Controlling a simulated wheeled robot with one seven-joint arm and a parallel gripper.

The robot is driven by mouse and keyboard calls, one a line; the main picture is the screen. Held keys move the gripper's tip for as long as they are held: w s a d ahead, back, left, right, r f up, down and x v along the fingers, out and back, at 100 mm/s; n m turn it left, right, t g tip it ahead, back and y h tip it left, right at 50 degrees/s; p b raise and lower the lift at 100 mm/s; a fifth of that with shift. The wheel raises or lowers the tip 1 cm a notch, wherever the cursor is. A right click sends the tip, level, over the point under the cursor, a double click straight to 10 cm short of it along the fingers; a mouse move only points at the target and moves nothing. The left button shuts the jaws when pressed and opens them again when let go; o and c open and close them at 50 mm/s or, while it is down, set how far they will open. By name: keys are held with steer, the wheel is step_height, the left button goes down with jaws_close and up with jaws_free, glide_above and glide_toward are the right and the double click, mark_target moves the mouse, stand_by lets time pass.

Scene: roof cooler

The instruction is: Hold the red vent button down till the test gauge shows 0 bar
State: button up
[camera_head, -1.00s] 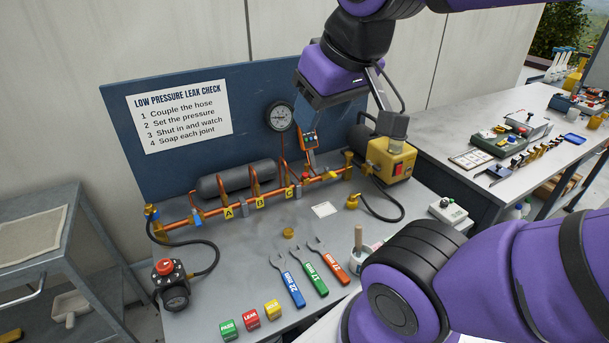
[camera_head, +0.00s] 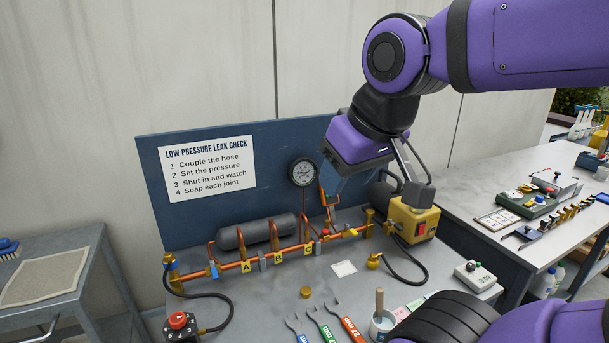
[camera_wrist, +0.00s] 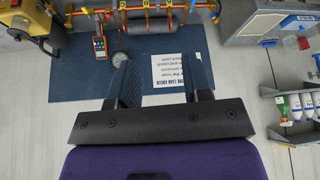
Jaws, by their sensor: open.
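The test gauge (camera_head: 302,172) is round with a dark rim, on the blue back board; its reading is too small to tell. It also shows in the wrist view (camera_wrist: 119,59). A small red button (camera_head: 327,229) stands at the copper pipe (camera_head: 290,250), right of tag C, below the gauge. A larger red button (camera_head: 178,320) tops a black unit at the lower left; I cannot tell from labels which one vents. My gripper (camera_head: 342,188) is open and empty, in front of the board just right of the gauge. Its two fingers (camera_wrist: 160,85) stand apart in the wrist view.
An orange meter (camera_wrist: 100,46) is on the board by the gauge, partly hidden by my gripper in the head view. A yellow pump (camera_head: 414,218) stands to the right. Several wrenches (camera_head: 325,325) and a cup (camera_head: 381,327) lie at the bench front.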

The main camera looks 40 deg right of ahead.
steer(key=shift+c, duration=0.3)
jaws_close()
stand_by(1.3)
